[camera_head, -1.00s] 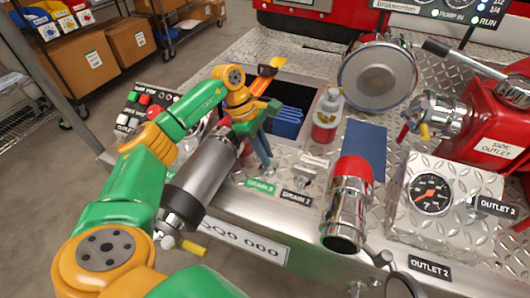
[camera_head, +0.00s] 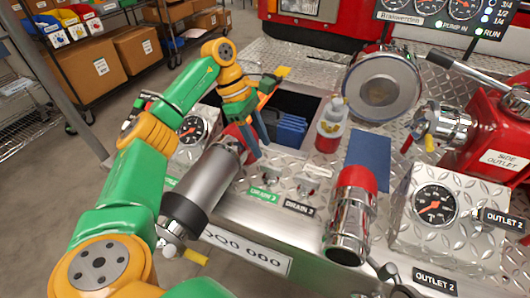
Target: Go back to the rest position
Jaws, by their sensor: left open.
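My left arm comes in from the left, green and orange. My left gripper (camera_head: 255,142) points down, with its two dark fingers spread over the panel in front of the dark open compartment (camera_head: 303,107). I see nothing between the fingers. Its tips are near the back end of the grey cylindrical nozzle (camera_head: 207,182) but I cannot tell whether they touch it. My right gripper does not show.
A bottle (camera_head: 331,125), a round chrome cap (camera_head: 382,86), a gauge box (camera_head: 447,214) and a red side outlet (camera_head: 490,135) crowd the right. Shelves with boxes (camera_head: 85,66) stand at the back left.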

